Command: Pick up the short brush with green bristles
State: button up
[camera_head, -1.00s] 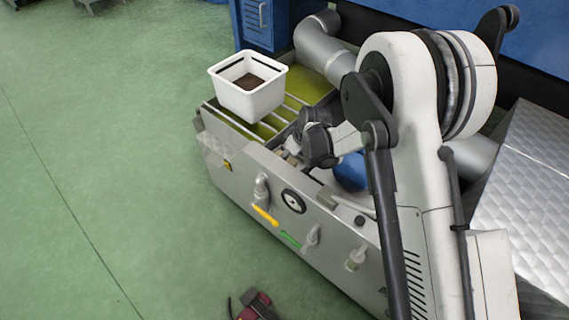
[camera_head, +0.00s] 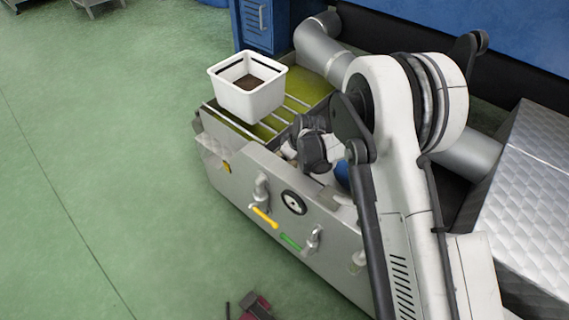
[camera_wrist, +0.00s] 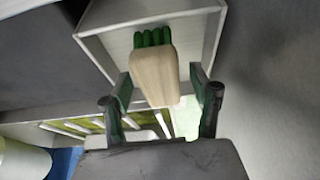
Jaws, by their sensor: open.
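The short brush shows in the wrist view: a pale wooden block (camera_wrist: 155,77) with green bristles (camera_wrist: 152,38) at its top end. My gripper (camera_wrist: 164,88) is open, with one dark finger on each side of the wooden block. The block lies between the fingertips in the picture; I cannot tell whether either finger touches it. In the head view my gripper (camera_head: 298,143) is small and partly hidden by my arm, over the machine's top. The brush cannot be made out there.
In the wrist view a pale-walled box (camera_wrist: 98,57) lies behind the brush. In the head view a white bin (camera_head: 247,101) with dark contents stands on the grey machine (camera_head: 245,180), left of my gripper. Blue cabinets stand behind. The green floor at left is mostly clear.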

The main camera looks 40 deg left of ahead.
jog(key=shift+f, duration=0.1)
dwell(0.3)
jog(key=c, duration=1.3)
notch_tip(320, 180, up, 10)
jog(key=p, duration=0.3)
jog(key=shift+r+p, duration=0.25)
jog(key=shift+p, duration=0.1)
